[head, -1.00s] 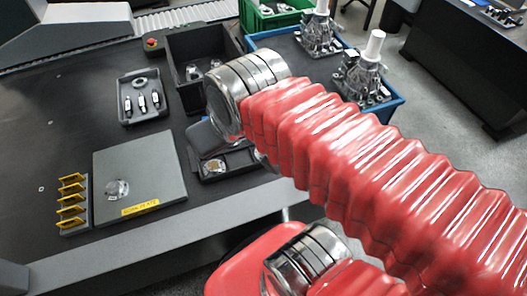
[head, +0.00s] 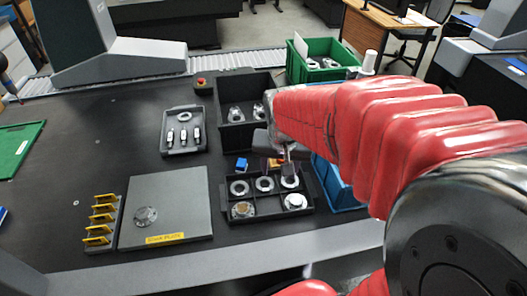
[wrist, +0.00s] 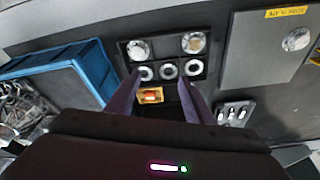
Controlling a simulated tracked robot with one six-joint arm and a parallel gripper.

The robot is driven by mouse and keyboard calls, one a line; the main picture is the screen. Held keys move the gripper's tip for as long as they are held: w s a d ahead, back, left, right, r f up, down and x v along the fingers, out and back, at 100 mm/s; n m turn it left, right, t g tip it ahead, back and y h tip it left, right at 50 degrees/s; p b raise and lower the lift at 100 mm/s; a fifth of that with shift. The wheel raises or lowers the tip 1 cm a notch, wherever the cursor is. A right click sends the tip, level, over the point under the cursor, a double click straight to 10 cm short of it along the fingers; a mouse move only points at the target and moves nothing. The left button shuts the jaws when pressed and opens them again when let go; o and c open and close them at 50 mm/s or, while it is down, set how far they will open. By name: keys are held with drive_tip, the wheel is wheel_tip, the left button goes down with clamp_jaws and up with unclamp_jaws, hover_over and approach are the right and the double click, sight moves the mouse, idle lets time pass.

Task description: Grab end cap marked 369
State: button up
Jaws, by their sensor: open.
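A black divided tray (head: 269,204) holds three pale rings and, in its front corners, two metal round parts. The left round part (head: 243,210) is darker with a brownish centre; the right one (head: 295,201) is pale. The wrist view also shows two round parts (wrist: 138,50) (wrist: 193,43) beyond the row of rings (wrist: 168,71). I cannot read a 369 mark on any part. My gripper (wrist: 159,82) is open and empty, its fingers spread above the rings' side of the tray. In the head view my gripper (head: 288,160) is partly hidden by my red arm.
A deep black bin (head: 238,137) with metal parts stands behind. A small tray (head: 184,140) holds a ring and several pins. A small orange block (wrist: 151,95) and a blue bin (wrist: 84,66) are near my gripper.

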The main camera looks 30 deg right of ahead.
drive_tip(key=w+d+f+m+g, duration=0.2)
drive_tip(key=d+f+m, duration=0.2)
drive_tip(key=d+f, duration=0.4)
drive_tip(key=shift+w+d+f, duration=0.15)
drive_tip(key=shift+w+f, duration=0.05)
drive_tip(key=shift+f, duration=0.75)
hover_over(296, 199)
drive_tip(key=shift+s+a+f, duration=0.1)
drive_tip(key=shift+f, duration=1.3)
drive_tip(key=shift+s+a+f, duration=0.15)
drive_tip(key=shift+f, duration=1.3)
drive_tip(key=shift+s+a+f, duration=0.1)
drive_tip(key=shift+f, duration=1.3)
drive_tip(key=shift+w+d+f, duration=0.15)
drive_tip(key=shift+f, duration=1.15)
drive_tip(key=shift+w+d+f, duration=0.1)
drive_tip(key=shift+d+f, duration=0.05)
drive_tip(key=shift+f, duration=1.15)
drive_tip(key=shift+c, duration=0.6)
drive_tip(key=c, duration=0.8)
drive_tip(key=shift+r, duration=0.1)
drive_tip(key=shift+c, duration=0.2)
